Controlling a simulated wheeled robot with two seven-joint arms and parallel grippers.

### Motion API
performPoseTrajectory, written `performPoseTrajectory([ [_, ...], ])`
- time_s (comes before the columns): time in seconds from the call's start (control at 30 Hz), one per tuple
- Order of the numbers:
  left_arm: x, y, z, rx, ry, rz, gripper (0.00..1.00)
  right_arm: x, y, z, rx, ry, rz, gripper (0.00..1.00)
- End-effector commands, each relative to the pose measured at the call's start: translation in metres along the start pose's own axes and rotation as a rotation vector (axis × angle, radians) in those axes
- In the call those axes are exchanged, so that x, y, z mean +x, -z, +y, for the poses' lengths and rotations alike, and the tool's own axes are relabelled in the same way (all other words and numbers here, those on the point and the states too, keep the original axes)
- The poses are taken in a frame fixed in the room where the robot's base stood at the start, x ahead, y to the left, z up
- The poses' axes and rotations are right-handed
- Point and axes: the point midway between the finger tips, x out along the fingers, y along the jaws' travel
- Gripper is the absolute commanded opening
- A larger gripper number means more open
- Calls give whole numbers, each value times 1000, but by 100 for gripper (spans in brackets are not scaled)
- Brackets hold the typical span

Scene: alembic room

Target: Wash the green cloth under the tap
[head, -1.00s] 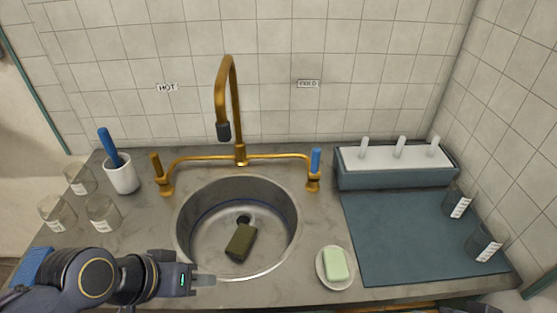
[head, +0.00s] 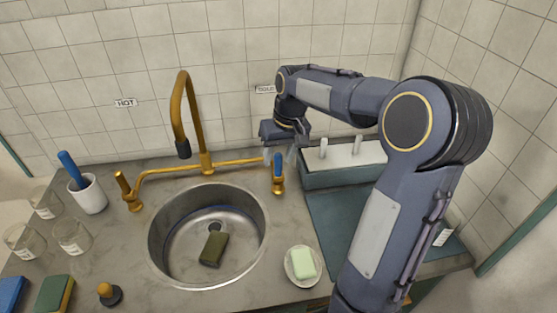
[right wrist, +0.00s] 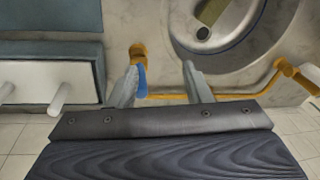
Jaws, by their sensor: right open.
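The green cloth (head: 213,249), a dark olive folded pad, lies on the bottom of the round steel sink (head: 256,232) near the drain. It shows partly at the top of the right wrist view (right wrist: 213,12). The brass tap (head: 178,105) arches over the sink; no water is visible from its spout. The blue cold lever (head: 277,160) stands at the tap's right end. My right gripper (head: 280,156) is open over this lever. In the right wrist view the blue lever (right wrist: 141,82) is between the fingers, close to the left one. My left gripper is out of view.
A white-topped rack with pegs (head: 340,158) and a teal mat (head: 330,215) are right of the lever. A soap dish (head: 290,277) sits right of the sink. Glass jars, a white cup (head: 88,196), sponges (head: 53,294) and a stopper (head: 108,294) are at left.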

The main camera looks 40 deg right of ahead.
Motion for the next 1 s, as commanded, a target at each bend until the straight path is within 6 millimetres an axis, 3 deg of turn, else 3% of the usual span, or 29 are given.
performPoseTrajectory([
  [0.03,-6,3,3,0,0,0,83,7,19,10,11,-30,-30,44],
  [0.1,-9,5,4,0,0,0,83,17,37,21,19,-66,-60,44],
  [0.3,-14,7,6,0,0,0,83,38,65,40,34,-128,-108,44],
  [0.47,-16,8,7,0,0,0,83,52,68,45,36,-139,-118,44],
  [0.8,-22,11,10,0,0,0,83,103,61,52,36,-137,-117,44],
  [1.0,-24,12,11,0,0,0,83,118,60,53,35,-137,-114,44],
])
